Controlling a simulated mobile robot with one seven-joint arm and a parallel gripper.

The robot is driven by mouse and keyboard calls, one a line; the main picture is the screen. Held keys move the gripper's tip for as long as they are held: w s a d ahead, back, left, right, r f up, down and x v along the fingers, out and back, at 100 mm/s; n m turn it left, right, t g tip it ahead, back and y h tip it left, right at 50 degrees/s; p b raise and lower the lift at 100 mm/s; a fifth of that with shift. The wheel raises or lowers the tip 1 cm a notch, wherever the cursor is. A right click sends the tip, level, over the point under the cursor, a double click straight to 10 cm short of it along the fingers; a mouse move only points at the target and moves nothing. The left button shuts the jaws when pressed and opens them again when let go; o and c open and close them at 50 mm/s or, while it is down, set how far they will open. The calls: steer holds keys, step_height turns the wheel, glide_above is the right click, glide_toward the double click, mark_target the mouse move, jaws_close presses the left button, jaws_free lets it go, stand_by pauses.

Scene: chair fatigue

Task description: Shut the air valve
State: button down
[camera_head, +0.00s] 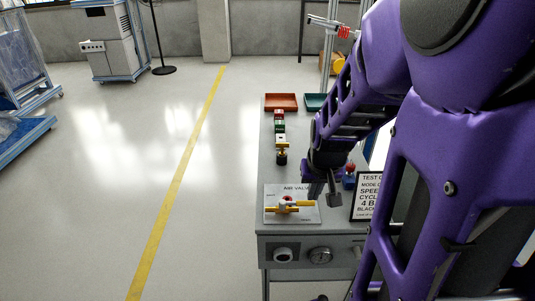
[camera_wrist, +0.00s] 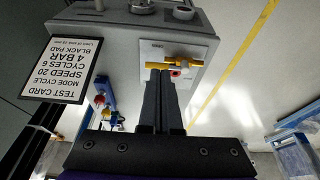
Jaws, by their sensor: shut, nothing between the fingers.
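The air valve sits on a pale plate (camera_head: 275,218) labelled "AIR VALVE" at the near end of the bench top. Its yellow handle (camera_head: 305,204) lies roughly left to right in the head view, beside a red and white hub (camera_head: 285,204). The wrist view also shows the plate (camera_wrist: 190,48), the yellow handle (camera_wrist: 188,64) and a red part (camera_wrist: 176,72). My gripper (camera_head: 332,201) is shut and empty, just right of the handle in the head view. In the wrist view its fingertips (camera_wrist: 159,71) overlap the handle's edge; I cannot tell if they touch.
A test card (camera_head: 369,196) stands right of the plate. A blue and red part (camera_head: 349,176) is behind it. Coloured blocks (camera_head: 280,127) and red (camera_head: 281,102) and green (camera_head: 316,101) trays sit farther back.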

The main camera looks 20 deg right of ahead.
mark_target(299, 203)
steer(key=shift+s+f, duration=0.3)
steer(key=shift+s, duration=0.15)
steer(key=b+x, duration=0.2)
steer(key=x, duration=0.2)
steer(key=w+b+x, duration=0.1)
steer(key=b+x, duration=0.2)
steer(key=w+b+x, duration=0.1)
steer(key=b+x, duration=0.2)
steer(key=x, duration=0.1)
steer(key=shift+w+d+r, duration=0.15)
steer(key=shift+w+d, duration=0.35)
steer(key=shift+w, duration=0.25)
